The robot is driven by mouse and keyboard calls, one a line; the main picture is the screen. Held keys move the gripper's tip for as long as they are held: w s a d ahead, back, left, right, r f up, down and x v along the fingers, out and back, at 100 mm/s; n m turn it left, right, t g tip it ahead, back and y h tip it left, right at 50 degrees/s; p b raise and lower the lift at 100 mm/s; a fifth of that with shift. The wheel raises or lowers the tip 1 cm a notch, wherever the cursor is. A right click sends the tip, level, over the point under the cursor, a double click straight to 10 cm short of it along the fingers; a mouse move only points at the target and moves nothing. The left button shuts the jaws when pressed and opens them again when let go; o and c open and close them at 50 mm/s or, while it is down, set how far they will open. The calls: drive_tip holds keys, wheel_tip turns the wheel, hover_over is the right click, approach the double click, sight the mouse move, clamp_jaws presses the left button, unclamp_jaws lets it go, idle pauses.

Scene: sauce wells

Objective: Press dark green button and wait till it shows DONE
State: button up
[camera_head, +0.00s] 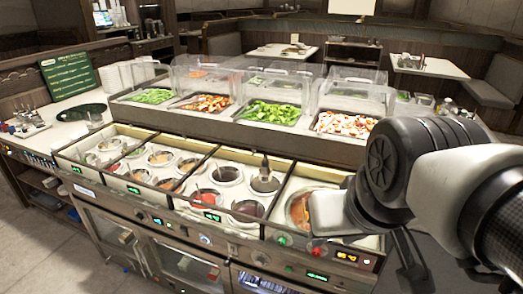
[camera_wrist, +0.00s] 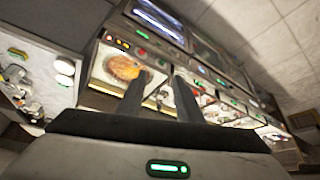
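A green round button (camera_head: 283,240) sits on the front panel of the counter, below the right-hand well. The display's text is too small to read surely; I cannot make out DONE. In the wrist view the red button (camera_wrist: 141,35) and the lit display (camera_wrist: 120,43) show beyond my fingers. My gripper (camera_wrist: 162,72) has its two dark fingers apart with nothing held between them. It is clear of the panel, and no finger visibly touches a button.
A pot of orange-brown sauce (camera_head: 298,210) sits in the right well, partly behind my arm. Several sauce wells (camera_head: 228,174) lie left of it. Clear guards (camera_head: 275,85) cover the salad trays behind. Open floor lies in front of the counter.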

clamp_jaws()
idle(1.4)
